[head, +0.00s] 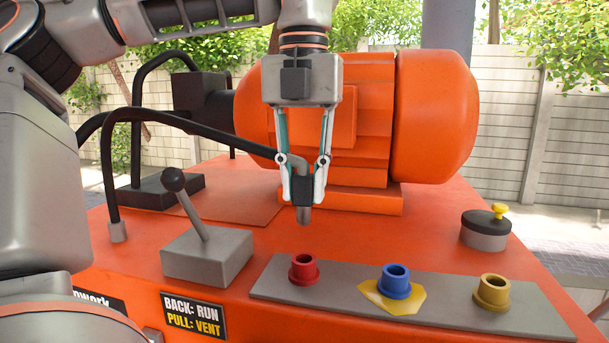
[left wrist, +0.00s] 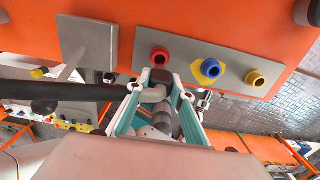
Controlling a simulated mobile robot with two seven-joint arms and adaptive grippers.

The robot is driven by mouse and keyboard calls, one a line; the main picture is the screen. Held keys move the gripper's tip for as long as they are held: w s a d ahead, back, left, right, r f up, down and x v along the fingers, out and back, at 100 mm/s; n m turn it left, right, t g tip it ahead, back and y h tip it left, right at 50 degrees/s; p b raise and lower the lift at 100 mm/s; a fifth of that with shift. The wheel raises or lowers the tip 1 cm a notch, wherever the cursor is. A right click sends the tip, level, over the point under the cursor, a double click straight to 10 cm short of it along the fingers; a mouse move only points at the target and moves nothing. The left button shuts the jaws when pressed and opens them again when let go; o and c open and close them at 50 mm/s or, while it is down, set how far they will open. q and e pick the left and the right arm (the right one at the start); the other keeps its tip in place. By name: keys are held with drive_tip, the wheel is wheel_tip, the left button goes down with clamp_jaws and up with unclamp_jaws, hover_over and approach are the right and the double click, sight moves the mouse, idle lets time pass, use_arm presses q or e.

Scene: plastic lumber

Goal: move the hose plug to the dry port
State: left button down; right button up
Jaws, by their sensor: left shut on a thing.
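My left gripper (head: 303,185) is shut on the hose plug (head: 303,216), a grey piece on the end of a black hose (head: 222,134). The plug points down and is held in the air, apart from the ports, above and behind the red port (head: 304,271). In the left wrist view the plug (left wrist: 160,77) shows between the fingers, near the red port (left wrist: 160,57). The blue port (head: 396,281) sits amid a yellow patch (head: 378,298). The yellow port (head: 492,292) is at the right, with no patch visible around it. All three port openings look empty. My right gripper is out of view.
A grey lever box (head: 207,257) stands left of the port plate (head: 440,308); its black-knobbed lever (head: 187,200) leans back left. A label reads "BACK: RUN, PULL: VENT" (head: 194,316). A large orange motor (head: 430,115) stands behind. A grey cap with yellow knob (head: 485,230) is at right.

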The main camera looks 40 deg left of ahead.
sight(304, 224)
use_arm(q)
drive_tip(key=shift+f+b, duration=1.45)
drive_tip(key=shift+f, duration=0.85)
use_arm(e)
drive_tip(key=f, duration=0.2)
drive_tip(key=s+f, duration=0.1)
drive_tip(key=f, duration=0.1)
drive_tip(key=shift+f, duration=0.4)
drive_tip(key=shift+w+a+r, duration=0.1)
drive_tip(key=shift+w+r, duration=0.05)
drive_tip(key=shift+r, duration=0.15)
use_arm(q)
drive_tip(key=shift+f, duration=0.15)
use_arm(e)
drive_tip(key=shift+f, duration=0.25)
use_arm(q)
drive_tip(key=shift+f, duration=0.1)
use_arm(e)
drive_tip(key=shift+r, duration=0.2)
use_arm(q)
drive_tip(key=shift+f, duration=0.1)
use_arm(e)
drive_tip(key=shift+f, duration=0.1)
